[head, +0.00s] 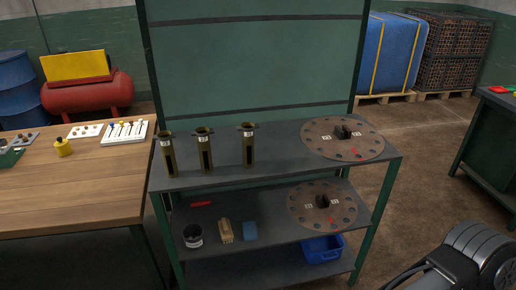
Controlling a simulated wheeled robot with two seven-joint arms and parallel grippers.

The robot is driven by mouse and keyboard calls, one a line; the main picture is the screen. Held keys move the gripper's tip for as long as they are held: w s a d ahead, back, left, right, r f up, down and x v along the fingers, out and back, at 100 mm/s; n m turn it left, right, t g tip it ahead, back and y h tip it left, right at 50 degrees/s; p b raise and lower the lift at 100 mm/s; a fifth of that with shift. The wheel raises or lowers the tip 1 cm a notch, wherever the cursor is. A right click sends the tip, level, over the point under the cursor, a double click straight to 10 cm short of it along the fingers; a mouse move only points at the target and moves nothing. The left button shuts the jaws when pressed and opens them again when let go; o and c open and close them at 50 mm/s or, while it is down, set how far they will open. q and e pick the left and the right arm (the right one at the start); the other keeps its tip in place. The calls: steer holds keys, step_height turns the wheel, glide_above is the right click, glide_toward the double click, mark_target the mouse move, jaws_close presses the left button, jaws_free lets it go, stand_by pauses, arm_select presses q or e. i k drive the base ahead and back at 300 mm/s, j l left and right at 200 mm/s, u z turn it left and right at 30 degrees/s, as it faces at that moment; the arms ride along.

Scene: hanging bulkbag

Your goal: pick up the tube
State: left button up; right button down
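Three olive-brown tubes stand upright in a row on the top shelf of a dark metal rack. They are the left tube (169,157), the middle tube (205,151) and the right tube (247,146). Each has a wider flanged top, a small pale label and a dark slot down its front. The picture does not single out one of them. Neither of my grippers is in view. Only a part of my own arm shows at the bottom right corner, well away from the tubes.
A round plate with holes (322,143) lies right of the tubes; a similar plate (308,204) is one shelf below. The lower shelf also holds a jar (193,236), a brush (226,231) and a blue block (250,231). A wooden workbench (80,190) adjoins on the left.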

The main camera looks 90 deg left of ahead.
mark_target(164, 138)
steer(key=u, duration=5.1)
steer(key=k+l, duration=0.4)
steer(key=k, duration=0.15)
